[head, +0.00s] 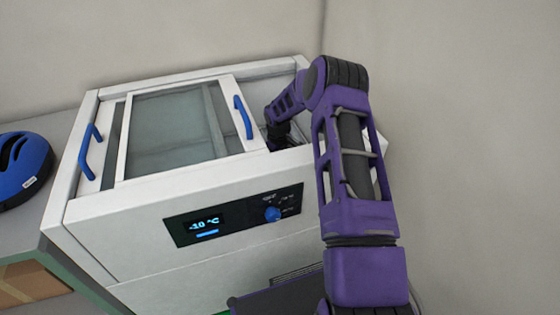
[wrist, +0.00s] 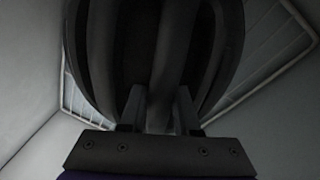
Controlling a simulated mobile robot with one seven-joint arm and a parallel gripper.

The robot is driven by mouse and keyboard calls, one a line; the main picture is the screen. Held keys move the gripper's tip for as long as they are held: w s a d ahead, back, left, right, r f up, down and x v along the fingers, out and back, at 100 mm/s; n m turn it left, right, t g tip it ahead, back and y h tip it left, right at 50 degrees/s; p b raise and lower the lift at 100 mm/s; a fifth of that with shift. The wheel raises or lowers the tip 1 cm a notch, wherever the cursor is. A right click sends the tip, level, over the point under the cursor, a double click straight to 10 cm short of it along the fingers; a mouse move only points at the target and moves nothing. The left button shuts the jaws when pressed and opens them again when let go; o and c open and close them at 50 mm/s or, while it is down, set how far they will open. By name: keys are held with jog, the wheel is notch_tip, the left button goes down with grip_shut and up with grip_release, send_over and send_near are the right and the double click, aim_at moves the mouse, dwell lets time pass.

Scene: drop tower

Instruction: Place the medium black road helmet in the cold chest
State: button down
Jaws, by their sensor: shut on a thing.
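The cold chest (head: 150,225) is a white box with sliding glass lids, blue handles and a front display reading -10 °C. Its right end is uncovered, and my arm reaches down into that opening. My gripper (wrist: 160,108) is shut on the black road helmet (wrist: 115,50), whose ribbed dark shell fills the upper middle of the wrist view. Pale walls and white wire racks show around the helmet, inside the chest. The helmet is hidden in the head view. I cannot tell whether it touches the chest floor.
A blue helmet (head: 22,168) lies on the grey counter left of the chest. The glass lid (head: 175,125) covers the middle of the chest top, with its blue handle (head: 243,117) close to my arm. A cardboard box (head: 30,285) sits below the counter.

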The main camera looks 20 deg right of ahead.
jog(key=shift+f, duration=0.1)
jog(key=c, duration=0.6)
grip_release()
jog(key=shift+c, duration=0.2)
jog(key=r, duration=0.4)
jog(key=s+r+p, duration=0.1)
jog(key=r, duration=0.3)
jog(key=a+r, duration=0.1)
jog(key=r, duration=0.3)
jog(key=shift+s+r+p, duration=0.1)
jog(key=shift+s+p, duration=0.25)
jog(key=shift+s, duration=0.05)
